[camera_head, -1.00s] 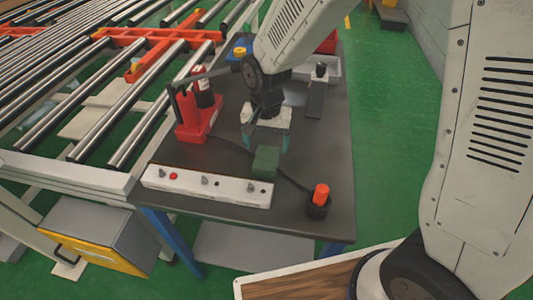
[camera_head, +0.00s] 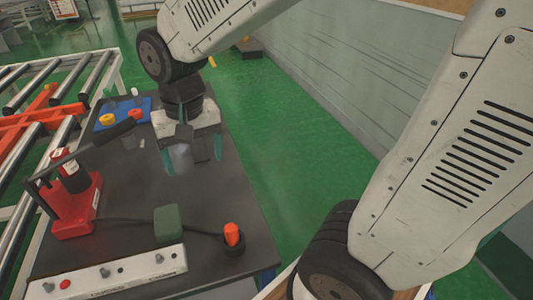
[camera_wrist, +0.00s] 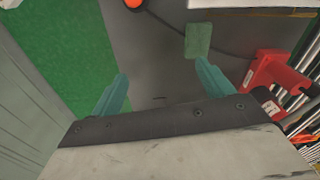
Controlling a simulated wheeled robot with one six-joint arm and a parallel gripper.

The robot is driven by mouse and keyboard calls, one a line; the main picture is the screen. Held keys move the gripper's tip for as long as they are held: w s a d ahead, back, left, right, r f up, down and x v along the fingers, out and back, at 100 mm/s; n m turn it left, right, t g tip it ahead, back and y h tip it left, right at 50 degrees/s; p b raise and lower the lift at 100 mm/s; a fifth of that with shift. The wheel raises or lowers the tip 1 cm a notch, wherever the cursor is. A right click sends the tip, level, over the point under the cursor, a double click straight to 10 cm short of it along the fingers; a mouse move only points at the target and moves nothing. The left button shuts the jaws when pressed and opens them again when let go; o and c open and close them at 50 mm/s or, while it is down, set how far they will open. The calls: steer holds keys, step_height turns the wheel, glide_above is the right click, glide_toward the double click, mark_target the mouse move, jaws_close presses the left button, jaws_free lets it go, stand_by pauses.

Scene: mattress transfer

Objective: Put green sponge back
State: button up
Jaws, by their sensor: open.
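The green sponge (camera_head: 168,223) is on the dark table (camera_head: 140,187), just behind the right part of a white switch panel (camera_head: 110,274). It also shows in the wrist view (camera_wrist: 198,40), ahead of the right finger. My gripper (camera_head: 193,164) is open and empty. It is over the table's far part, apart from the sponge. Its two teal fingers (camera_wrist: 162,75) spread wide in the wrist view, with bare table between them.
A red device (camera_head: 77,205) with a dark lever stands left. A red-orange knob on a black base (camera_head: 233,238) is right of the sponge, with a cable behind the sponge. A blue tray (camera_head: 108,121) lies at the far left. Rollers (camera_head: 32,80) flank the table's left.

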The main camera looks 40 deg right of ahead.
steer(key=s+d+r+n, duration=0.1)
steer(key=s+d+r, duration=0.1)
steer(key=s, duration=0.5)
steer(key=s+d+r+n, duration=0.1)
steer(key=s+d+r, duration=0.1)
steer(key=s+d, duration=0.3)
steer(key=shift+s+d+r+n+t, duration=0.2)
steer(key=shift+s+r+n+t, duration=0.15)
steer(key=shift+s, duration=0.75)
